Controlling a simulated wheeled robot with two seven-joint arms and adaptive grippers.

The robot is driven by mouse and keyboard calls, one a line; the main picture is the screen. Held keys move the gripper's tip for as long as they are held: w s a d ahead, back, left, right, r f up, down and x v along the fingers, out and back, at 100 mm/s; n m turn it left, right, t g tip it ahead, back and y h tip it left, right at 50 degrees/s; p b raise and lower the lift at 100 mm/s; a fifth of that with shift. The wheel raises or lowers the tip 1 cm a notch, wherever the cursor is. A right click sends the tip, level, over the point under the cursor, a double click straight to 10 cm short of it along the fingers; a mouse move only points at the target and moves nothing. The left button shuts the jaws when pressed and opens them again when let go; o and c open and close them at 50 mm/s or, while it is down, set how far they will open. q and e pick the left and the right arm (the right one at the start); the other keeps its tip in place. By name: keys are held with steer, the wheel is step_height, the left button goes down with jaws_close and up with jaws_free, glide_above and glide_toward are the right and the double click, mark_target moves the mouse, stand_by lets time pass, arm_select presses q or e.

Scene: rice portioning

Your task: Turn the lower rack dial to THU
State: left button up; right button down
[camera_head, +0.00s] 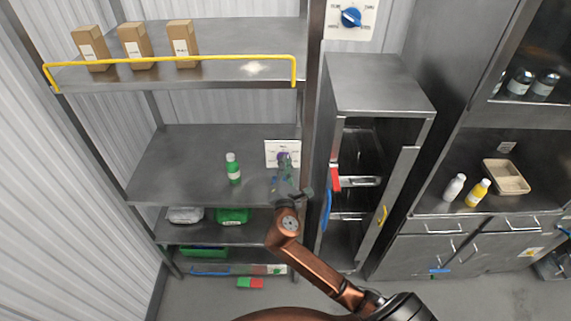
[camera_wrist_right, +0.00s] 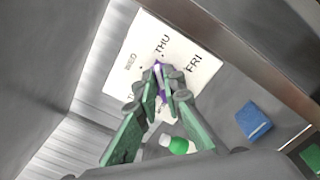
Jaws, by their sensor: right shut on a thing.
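The lower rack dial is a purple knob (camera_head: 283,156) on a white plate (camera_head: 271,147) at the right end of the rack's middle shelf. In the right wrist view the plate (camera_wrist_right: 187,52) shows WED, THU and FRI; other labels are partly covered. My right gripper (camera_head: 285,168) is at the plate with its fingers shut on the purple knob (camera_wrist_right: 157,72). The knob's visible end points up towards THU, but the fingers hide much of it, so its exact setting cannot be told. My left gripper is not in view.
A green bottle (camera_head: 233,169) stands on the middle shelf, left of the dial. Brown bags (camera_head: 136,46) stand on the top shelf behind a yellow rail (camera_head: 170,61). A blue dial (camera_head: 351,17) is above the open cabinet (camera_head: 372,85) right of the rack.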

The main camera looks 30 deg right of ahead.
steer(key=shift+s+d+f+m+b, duration=0.1)
steer(key=shift+m+b, duration=0.1)
steer(key=shift+m, duration=0.55)
steer(key=shift+d+f+m+b, duration=0.1)
steer(key=shift+m+b, duration=0.05)
steer(key=shift+m, duration=0.6)
steer(key=c, duration=2)
jaws_free()
steer(key=shift+c, duration=0.2)
steer(key=shift+a, duration=0.1)
steer(key=v, duration=1.2)
